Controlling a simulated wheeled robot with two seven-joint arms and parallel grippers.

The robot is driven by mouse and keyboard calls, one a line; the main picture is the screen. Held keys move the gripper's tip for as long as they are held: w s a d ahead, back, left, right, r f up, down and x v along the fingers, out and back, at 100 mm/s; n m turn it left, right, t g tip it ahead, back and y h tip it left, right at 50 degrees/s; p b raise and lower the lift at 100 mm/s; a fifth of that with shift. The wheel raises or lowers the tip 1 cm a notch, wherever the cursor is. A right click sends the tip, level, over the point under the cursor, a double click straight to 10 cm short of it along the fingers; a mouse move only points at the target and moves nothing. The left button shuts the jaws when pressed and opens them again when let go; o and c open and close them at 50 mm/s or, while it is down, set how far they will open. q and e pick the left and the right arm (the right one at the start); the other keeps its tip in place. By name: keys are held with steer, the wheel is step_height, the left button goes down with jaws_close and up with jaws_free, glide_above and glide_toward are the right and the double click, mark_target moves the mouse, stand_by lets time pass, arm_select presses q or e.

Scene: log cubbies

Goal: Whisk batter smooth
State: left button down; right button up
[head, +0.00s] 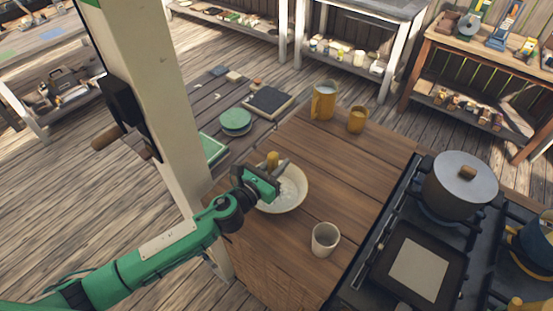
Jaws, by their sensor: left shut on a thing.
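A shallow white bowl (298,204) stands on the brown wooden counter, with pale whitish contents partly showing. My left gripper (276,171) is above the bowl's back left part and hides some of it. It is shut on an upright tool, seemingly the whisk, whose yellow-brown handle top (272,157) sticks up from the jaws. The tool's lower end is hidden by the gripper, so I cannot tell whether it touches the batter. My right gripper is not in view.
A pale cup (325,240) stands right of the bowl. A yellow pitcher (323,103) and yellow mug (357,120) stand at the back. The stove with a grey lidded pot (461,182) is at right. A white post (160,110) rises left of the counter.

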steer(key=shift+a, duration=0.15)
arm_select(q)
steer(key=shift+a, duration=0.1)
steer(key=shift+s+d+r, duration=0.1)
steer(key=shift+d, duration=0.55)
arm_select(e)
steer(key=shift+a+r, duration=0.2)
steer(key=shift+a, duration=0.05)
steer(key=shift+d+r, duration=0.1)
arm_select(q)
steer(key=shift+w+d+p, duration=0.3)
steer(key=shift+d+p, duration=0.05)
steer(key=shift+d, duration=0.1)
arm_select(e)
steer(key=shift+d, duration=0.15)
